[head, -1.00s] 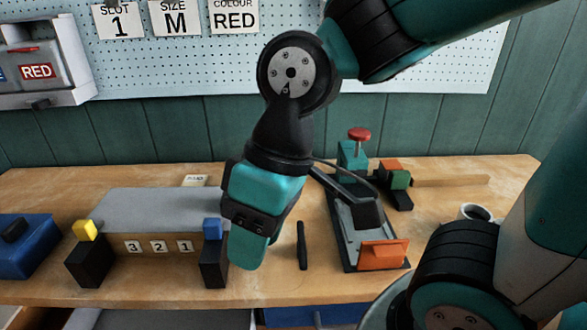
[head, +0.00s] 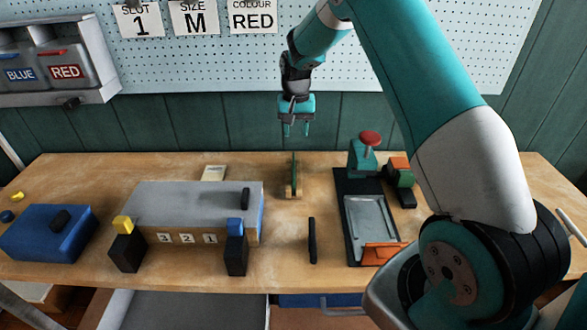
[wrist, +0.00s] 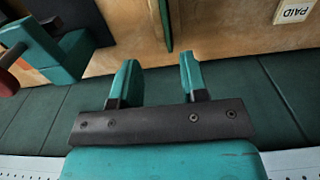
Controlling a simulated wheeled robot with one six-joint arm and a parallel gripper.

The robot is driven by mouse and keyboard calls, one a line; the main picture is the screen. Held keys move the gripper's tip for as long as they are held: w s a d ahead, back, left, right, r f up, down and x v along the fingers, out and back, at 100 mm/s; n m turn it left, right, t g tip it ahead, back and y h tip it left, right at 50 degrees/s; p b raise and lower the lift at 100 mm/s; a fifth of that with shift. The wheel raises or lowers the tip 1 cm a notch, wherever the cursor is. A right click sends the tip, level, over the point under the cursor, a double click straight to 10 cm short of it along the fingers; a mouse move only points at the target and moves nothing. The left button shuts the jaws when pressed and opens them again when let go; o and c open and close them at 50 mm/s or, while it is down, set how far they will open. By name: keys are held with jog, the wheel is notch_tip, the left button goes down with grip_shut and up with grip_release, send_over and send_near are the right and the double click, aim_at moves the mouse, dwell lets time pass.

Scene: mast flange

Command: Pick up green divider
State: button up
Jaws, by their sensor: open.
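The green divider (head: 294,170) is a thin upright plate in a small wooden holder at the back middle of the table. My gripper (head: 297,131) hangs in the air above and behind it, near the wall, with its fingers pointing down. It is open and empty, apart from the divider. In the wrist view the divider shows as a narrow green strip (wrist: 166,25) at the top edge, beyond the open fingertips (wrist: 158,72); much of it is cut off there.
A grey-topped block (head: 185,205) numbered 3, 2, 1 stands left of the divider. A black tray fixture (head: 369,220) with a red knob (head: 370,138) stands to the right. A PAID card (wrist: 293,12) lies behind the block.

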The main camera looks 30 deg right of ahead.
jog(key=p, duration=0.3)
send_over(294, 165)
jog(key=s, duration=0.1)
notch_tip(294, 165, down, 9)
jog(key=shift+a+r, duration=0.1)
jog(key=shift+w+f+p, duration=0.2)
jog(key=shift+f+p, duration=0.3)
jog(key=shift+f, duration=0.4)
jog(key=shift+w+f+p, duration=0.2)
jog(key=shift+f+p, duration=0.3)
jog(key=shift+f, duration=0.45)
jog(key=shift+w+f+p, duration=0.2)
jog(key=shift+f+p, duration=0.3)
jog(key=shift+f, duration=0.4)
grip_shut()
